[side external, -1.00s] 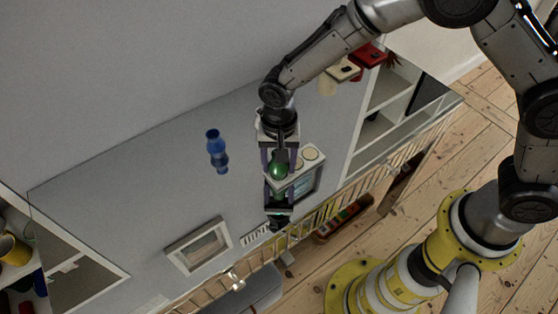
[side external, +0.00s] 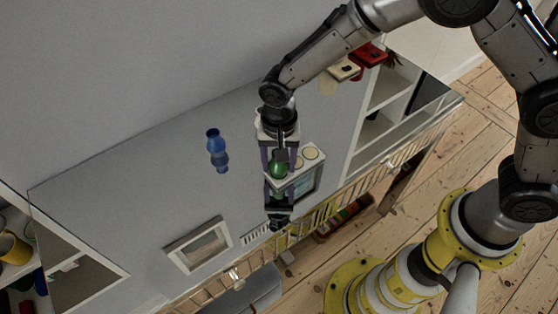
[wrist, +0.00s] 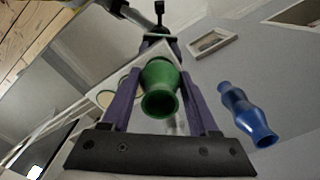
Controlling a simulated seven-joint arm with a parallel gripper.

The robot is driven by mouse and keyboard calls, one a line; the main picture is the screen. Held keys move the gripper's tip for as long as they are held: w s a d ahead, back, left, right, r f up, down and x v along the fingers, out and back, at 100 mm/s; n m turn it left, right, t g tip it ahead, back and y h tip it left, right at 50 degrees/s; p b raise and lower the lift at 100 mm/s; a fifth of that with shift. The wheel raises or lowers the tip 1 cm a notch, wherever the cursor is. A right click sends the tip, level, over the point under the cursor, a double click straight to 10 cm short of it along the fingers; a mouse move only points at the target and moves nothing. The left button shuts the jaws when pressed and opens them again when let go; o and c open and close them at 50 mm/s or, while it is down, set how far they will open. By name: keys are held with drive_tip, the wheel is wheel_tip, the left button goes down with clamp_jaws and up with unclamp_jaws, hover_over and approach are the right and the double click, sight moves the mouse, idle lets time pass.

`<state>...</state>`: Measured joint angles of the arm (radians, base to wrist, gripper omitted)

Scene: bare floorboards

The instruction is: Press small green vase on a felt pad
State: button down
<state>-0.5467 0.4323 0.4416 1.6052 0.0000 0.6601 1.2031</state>
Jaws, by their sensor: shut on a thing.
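The small green vase (side external: 279,171) is held between the purple fingers of my gripper (side external: 278,164), which is shut on it. The wrist view shows the vase (wrist: 160,76) with its dark open mouth towards the camera. A white box-like unit (side external: 304,184) lies just behind and to the right of the vase, with two round cream discs on top. One disc (side external: 310,153) shows clearly; they may be the felt pads. The discs are also left of the vase in the wrist view (wrist: 105,97). The vase's far end is hidden, so I cannot tell whether it touches a disc.
A blue vase (side external: 217,150) stands apart on the grey surface (side external: 130,205), left of my gripper. A white-framed panel (side external: 198,245) lies lower left. Shelves with a yellow mug (side external: 14,248) are at the far left. The grey surface around the blue vase is clear.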

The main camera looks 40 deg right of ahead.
idle(0.4)
drive_tip(key=shift+r, duration=3.5)
